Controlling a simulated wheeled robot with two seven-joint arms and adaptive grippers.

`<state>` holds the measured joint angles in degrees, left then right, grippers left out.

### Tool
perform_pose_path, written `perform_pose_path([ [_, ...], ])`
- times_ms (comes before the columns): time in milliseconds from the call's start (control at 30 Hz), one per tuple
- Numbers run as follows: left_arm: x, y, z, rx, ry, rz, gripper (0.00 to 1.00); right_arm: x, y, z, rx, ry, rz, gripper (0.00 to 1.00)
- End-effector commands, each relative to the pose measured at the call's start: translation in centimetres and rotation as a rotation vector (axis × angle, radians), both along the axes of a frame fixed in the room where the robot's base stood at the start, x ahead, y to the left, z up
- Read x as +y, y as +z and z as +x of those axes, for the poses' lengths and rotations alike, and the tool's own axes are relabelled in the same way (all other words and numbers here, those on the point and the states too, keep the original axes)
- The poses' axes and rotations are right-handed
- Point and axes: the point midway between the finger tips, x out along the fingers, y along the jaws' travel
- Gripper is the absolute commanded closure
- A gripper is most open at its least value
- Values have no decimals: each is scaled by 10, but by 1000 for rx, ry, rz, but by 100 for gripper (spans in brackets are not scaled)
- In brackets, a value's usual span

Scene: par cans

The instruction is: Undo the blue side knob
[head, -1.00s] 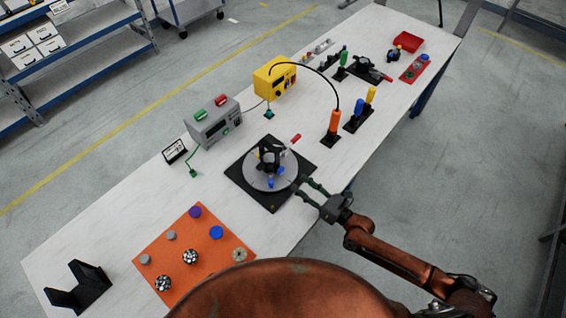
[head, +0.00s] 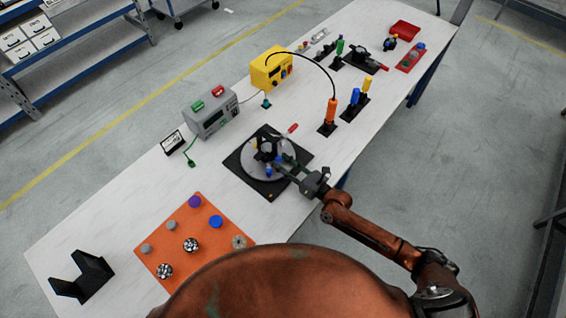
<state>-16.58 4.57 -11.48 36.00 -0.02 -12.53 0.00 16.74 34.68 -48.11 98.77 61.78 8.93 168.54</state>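A round grey turntable plate (head: 252,174) lies on a black square base (head: 238,163) mid-table. A dark fixture (head: 265,149) with small blue knobs stands on the plate. One blue knob (head: 269,171) shows at the front of the fixture, and another spot of blue is partly hidden by the fingers. My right gripper (head: 279,165) reaches over the plate from the right, its fingertips at the fixture's right side by the blue knobs. Whether the fingers have closed on a knob is too small to tell. My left gripper is out of view.
An orange board (head: 178,227) with several knobs lies to the front left. A grey meter (head: 210,113), a yellow box (head: 271,69) and an orange-handled tool (head: 331,111) stand behind the turntable. A black bracket (head: 82,276) is at the near left end.

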Motion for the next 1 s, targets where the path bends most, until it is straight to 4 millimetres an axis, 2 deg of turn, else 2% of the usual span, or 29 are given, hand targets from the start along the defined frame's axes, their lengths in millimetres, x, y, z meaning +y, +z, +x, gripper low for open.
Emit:
perform_pose_path([
  [233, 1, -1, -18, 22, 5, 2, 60, -1, 0, 0, 0, -1, 0, 83],
  [467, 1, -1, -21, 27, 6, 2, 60, -1, 0, 0, 0, -1, 0, 99],
  [767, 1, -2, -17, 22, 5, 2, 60, -1, 0, 0, -20, -2, -20, 100],
  [1000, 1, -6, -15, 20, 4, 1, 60, -1, 0, 0, -109, -2, -107, 100],
])
